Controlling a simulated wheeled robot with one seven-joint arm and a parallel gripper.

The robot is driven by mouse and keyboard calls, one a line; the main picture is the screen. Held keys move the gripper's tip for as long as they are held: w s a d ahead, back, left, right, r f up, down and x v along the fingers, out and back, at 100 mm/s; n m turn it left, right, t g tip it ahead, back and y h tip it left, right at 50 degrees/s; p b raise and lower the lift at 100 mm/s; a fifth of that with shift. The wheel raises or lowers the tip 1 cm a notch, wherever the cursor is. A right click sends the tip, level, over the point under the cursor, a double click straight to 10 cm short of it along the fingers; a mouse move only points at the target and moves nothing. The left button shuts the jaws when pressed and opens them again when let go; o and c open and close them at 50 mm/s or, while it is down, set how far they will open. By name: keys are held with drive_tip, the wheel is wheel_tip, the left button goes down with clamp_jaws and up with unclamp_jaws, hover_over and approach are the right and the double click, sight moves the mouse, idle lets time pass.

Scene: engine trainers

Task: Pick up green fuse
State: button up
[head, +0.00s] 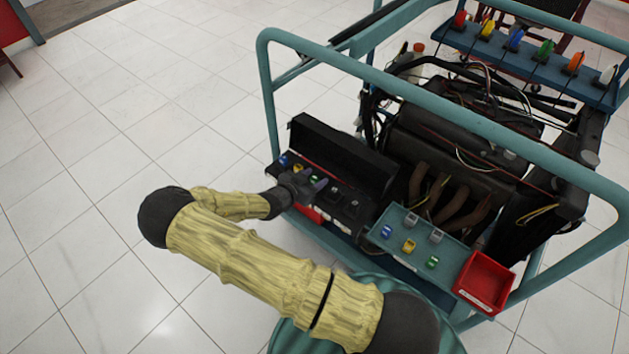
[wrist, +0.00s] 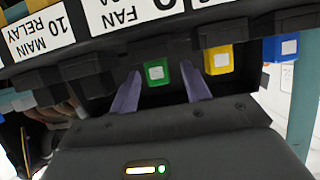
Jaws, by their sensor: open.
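A green fuse (wrist: 157,74) sits in the fuse box, below the label that reads FAN. In the wrist view it shows between the two purple fingers of my gripper (wrist: 161,80), with a gap on each side. My gripper is open and also shows in the head view (head: 315,184) at the front of the black fuse box (head: 357,205). A second green fuse (head: 432,262) lies on the teal tray (head: 400,214) to the right of the box.
Yellow (wrist: 219,60) and blue (wrist: 280,47) fuses sit beside the green one in the wrist view. The box's raised black lid (head: 343,157) stands behind. A red bin (head: 484,282) is at the right, and teal frame bars (head: 450,115) cross above the engine.

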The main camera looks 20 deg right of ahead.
sight(313, 178)
clamp_jaws()
wheel_tip(313, 178, up, 10)
drive_tip(key=shift+p, duration=0.85)
